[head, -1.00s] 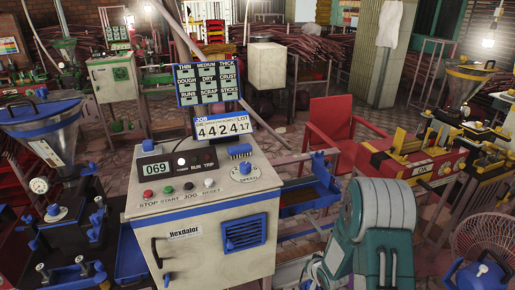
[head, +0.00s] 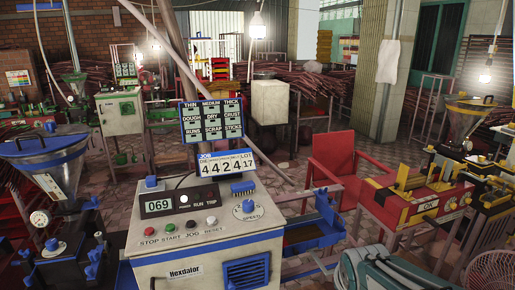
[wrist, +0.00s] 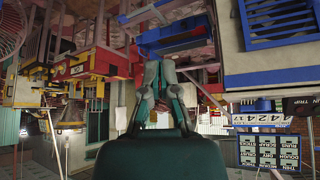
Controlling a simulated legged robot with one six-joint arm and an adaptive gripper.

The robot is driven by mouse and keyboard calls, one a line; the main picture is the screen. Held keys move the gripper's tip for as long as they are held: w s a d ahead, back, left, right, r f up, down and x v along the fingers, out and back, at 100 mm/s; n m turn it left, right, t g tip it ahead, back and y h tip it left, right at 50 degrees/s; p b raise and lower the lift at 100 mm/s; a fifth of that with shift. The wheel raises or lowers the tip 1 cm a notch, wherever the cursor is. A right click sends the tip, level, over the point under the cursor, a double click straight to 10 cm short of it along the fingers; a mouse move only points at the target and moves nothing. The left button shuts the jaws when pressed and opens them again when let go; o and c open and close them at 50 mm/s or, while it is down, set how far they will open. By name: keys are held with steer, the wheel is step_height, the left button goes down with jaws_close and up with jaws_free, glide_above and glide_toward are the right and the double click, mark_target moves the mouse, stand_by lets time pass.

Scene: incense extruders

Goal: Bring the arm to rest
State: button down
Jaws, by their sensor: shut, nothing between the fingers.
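My gripper (wrist: 160,82) shows in the wrist view, which is upside down. Its two grey fingers are together with nothing between them, apart from the machines around it. In the head view my teal and grey arm (head: 385,270) is low at the bottom edge, right of the white control cabinet; the gripper's fingers do not show there. The cabinet (head: 205,265) has a 069 display and a row of buttons reading stop, start, jog and reset.
A red chair (head: 335,165) and a red-yellow machine (head: 425,200) stand right of centre. A fan (head: 490,270) is at the lower right. A hopper machine (head: 45,165) stands at left. Bundles of brown sticks (head: 325,82) fill the back. Some floor is open behind the cabinet.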

steer(key=s+a+r, duration=0.1)
steer(key=s+r, duration=0.1)
steer(key=s, duration=0.5)
steer(key=s+a+r+n+g+y, duration=0.1)
steer(key=s+a+r, duration=0.1)
steer(key=s, duration=0.6)
steer(key=shift+r+n, duration=0.3)
steer(key=shift+r, duration=0.5)
